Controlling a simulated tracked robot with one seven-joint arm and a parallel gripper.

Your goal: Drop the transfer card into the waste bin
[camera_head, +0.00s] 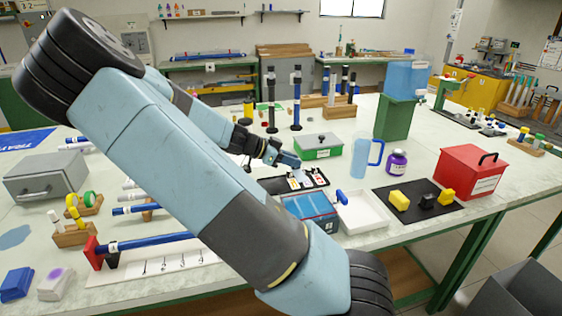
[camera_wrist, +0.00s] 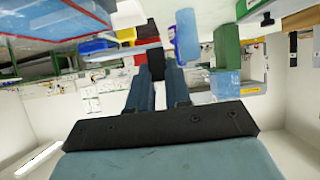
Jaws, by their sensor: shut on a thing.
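My gripper (camera_head: 290,160) is low over a black tray (camera_head: 268,186) on the bench in the head view. In the wrist view its two blue fingers (camera_wrist: 156,80) are close together, with a small dark piece between their tips. I take this to be the transfer card, though its face cannot be made out. Pale cards or slips (camera_head: 296,181) show in the tray just below the fingertips. A dark grey open bin (camera_head: 518,292), which looks like the waste bin, stands on the floor at the lower right, far from my gripper.
A green box (camera_head: 318,151) stands behind the tray. A blue box (camera_head: 309,212) and a white tray (camera_head: 366,220) are in front. A blue jug (camera_head: 361,160), purple jar (camera_head: 397,163) and red box (camera_head: 470,174) are to the right. My arm hides part of the bench.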

